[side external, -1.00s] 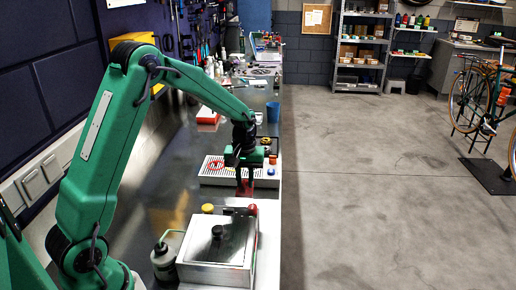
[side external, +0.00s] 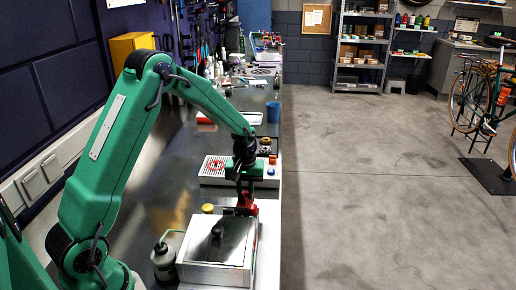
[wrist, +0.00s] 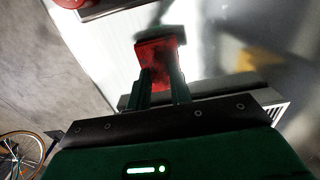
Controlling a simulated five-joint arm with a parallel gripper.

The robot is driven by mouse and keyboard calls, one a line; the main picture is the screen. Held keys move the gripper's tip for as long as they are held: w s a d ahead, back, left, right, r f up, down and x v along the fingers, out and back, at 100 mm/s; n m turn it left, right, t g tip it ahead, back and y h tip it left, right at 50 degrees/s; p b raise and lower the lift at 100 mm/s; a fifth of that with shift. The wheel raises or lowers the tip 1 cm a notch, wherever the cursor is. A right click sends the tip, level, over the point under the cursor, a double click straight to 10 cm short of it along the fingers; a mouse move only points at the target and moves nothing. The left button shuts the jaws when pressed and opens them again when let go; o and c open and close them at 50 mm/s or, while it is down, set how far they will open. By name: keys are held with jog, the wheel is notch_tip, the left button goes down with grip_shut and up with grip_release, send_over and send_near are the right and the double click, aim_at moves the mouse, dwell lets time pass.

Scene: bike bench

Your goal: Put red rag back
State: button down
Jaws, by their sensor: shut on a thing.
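The red rag (side external: 246,207) is between the fingers of my gripper (side external: 246,193), at the far edge of a white box with a metal lid. In the wrist view the red rag (wrist: 160,52) sticks out past the fingertips of my gripper (wrist: 162,84), which are shut on it. A dark end of the rag or a shadow shows beyond it. Whether the rag touches the box or the bench cannot be told.
The lidded box (side external: 217,275) has a black knob (side external: 217,231) on top. A yellow knob (side external: 208,208) is left of the rag. A grey bottle (side external: 164,262) stands left of the box. A white tray with a red-striped part (side external: 215,165) lies behind.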

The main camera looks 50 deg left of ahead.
aim_at(245, 194)
jog(key=shift+f, duration=0.1)
jog(key=c, duration=1.3)
grip_release()
jog(key=shift+o, duration=0.2)
notch_tip(245, 194, up, 12)
